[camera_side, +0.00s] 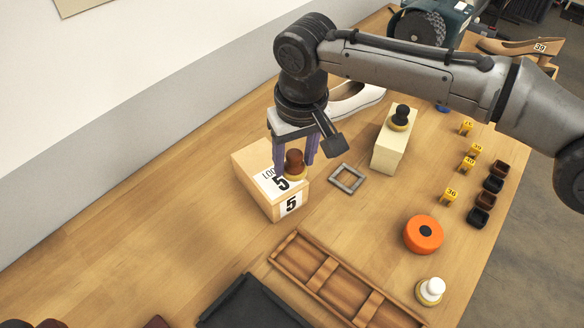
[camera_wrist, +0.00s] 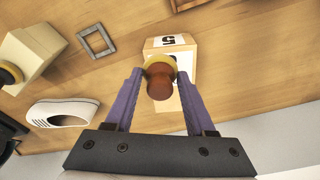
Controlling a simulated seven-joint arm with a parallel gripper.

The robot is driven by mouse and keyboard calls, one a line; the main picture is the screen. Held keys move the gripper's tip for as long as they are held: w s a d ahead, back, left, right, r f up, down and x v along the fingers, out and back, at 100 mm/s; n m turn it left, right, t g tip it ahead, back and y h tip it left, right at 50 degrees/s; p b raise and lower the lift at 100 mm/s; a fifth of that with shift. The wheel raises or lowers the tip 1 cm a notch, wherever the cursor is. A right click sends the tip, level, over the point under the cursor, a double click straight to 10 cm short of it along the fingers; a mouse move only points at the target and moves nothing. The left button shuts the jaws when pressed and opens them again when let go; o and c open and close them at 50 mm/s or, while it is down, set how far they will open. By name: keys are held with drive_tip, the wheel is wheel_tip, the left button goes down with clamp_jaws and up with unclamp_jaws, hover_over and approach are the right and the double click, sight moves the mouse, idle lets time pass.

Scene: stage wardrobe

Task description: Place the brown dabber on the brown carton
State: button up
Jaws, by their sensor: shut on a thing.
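The brown dabber (camera_side: 295,160), a dark reddish-brown knob on a yellow base, is upright between the two purple fingers of my gripper (camera_side: 295,168). In the wrist view my gripper (camera_wrist: 160,78) is shut on the dabber (camera_wrist: 160,86). The brown carton (camera_side: 256,189) is a light tan box with a white label marked 5 on its top and end. It also shows in the wrist view (camera_wrist: 187,62), directly beyond the dabber. The dabber is over the label end of the carton's top; I cannot tell whether its base touches it.
A cream carton (camera_side: 386,155) bearing a black dabber (camera_side: 401,115) stands to the right. A grey square frame (camera_side: 347,178) lies between. A white shoe (camera_side: 358,100) is behind. A wooden tray (camera_side: 290,262), an orange disc (camera_side: 424,234) and a white dabber (camera_side: 431,290) are in front.

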sight(292, 172)
drive_tip(key=shift+w+a+f, duration=0.1)
drive_tip(key=shift+f, duration=0.85)
drive_tip(key=shift+w+a+f, duration=0.1)
drive_tip(key=shift+f, duration=0.8)
drive_tip(key=shift+f, duration=0.2)
drive_tip(key=o, duration=1.3)
drive_tip(key=shift+r, duration=0.15)
drive_tip(key=r, duration=0.4)
drive_tip(key=s+r, duration=0.1)
drive_tip(key=r, duration=0.7)
drive_tip(key=shift+s+d, duration=0.2)
drive_tip(key=shift+d, duration=0.1)
